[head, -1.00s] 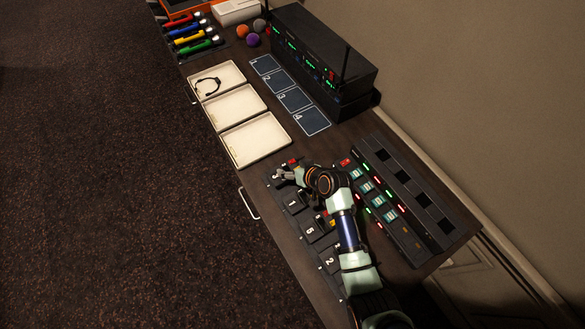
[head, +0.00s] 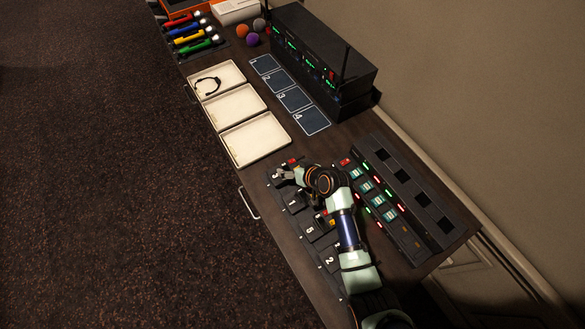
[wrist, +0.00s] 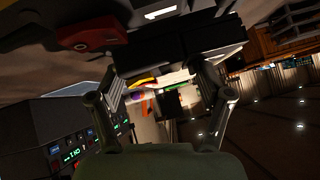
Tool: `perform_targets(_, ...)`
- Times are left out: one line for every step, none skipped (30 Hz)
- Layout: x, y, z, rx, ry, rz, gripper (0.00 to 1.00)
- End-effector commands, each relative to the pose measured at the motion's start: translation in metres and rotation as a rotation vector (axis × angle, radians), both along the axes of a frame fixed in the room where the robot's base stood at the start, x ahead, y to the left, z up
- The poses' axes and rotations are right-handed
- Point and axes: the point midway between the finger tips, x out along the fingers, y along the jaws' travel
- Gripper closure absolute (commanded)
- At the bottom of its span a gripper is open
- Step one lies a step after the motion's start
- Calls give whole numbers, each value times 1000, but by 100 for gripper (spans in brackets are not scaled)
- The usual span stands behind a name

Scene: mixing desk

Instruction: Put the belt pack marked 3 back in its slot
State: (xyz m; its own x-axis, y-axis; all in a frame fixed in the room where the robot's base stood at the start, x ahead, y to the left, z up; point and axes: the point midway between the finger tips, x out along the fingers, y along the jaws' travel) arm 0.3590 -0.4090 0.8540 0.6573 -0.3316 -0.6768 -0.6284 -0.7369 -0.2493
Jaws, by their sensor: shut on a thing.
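My gripper (head: 282,175) is low over the far end of a row of dark belt packs on the desk. It is shut on a dark belt pack (wrist: 185,52), which spans the space between the fingers in the wrist view. The arm and gripper cover much of this pack in the head view, and I cannot read its number for sure. Nearer packs show a 1 (head: 291,206), a 5 (head: 309,231) and a 2 (head: 329,262). Flat dark mats numbered 1 to 4, including mat 3 (head: 294,100), lie empty in front of the black receiver.
Three pale trays (head: 254,140) stand left of the mats, one holding a headset (head: 209,86). The tall black receiver (head: 325,65) with an antenna stands behind the mats. A lit rack (head: 410,215) with dark square bays is right of my arm. Bare desk separates mats and gripper.

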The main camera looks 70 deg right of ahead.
Motion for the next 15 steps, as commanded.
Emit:
perform_targets(0, 0, 0, -1, -1, 0, 61)
perform_targets(0, 0, -1, -1, -1, 0, 61)
perform_targets(0, 0, -2, -1, -1, 0, 61)
perform_targets(0, 0, -3, -1, -1, 0, 61)
perform_targets(0, 0, -4, -1, -1, 0, 61)
perform_targets(0, 0, -5, -1, -1, 0, 61)
perform_targets(0, 0, -6, -1, -1, 0, 61)
perform_targets(0, 0, -6, -1, -1, 0, 61)
perform_targets(0, 0, -7, -1, -1, 0, 61)
perform_targets(0, 0, -8, -1, -1, 0, 61)
perform_targets(0, 0, -9, 0, 0, 0, 61)
perform_targets(0, 0, -10, 0, 0, 0, 61)
perform_targets(0, 0, -11, -1, -1, 0, 61)
perform_targets(0, 0, -11, -1, -1, 0, 61)
perform_targets(0, 0, -12, -1, -1, 0, 61)
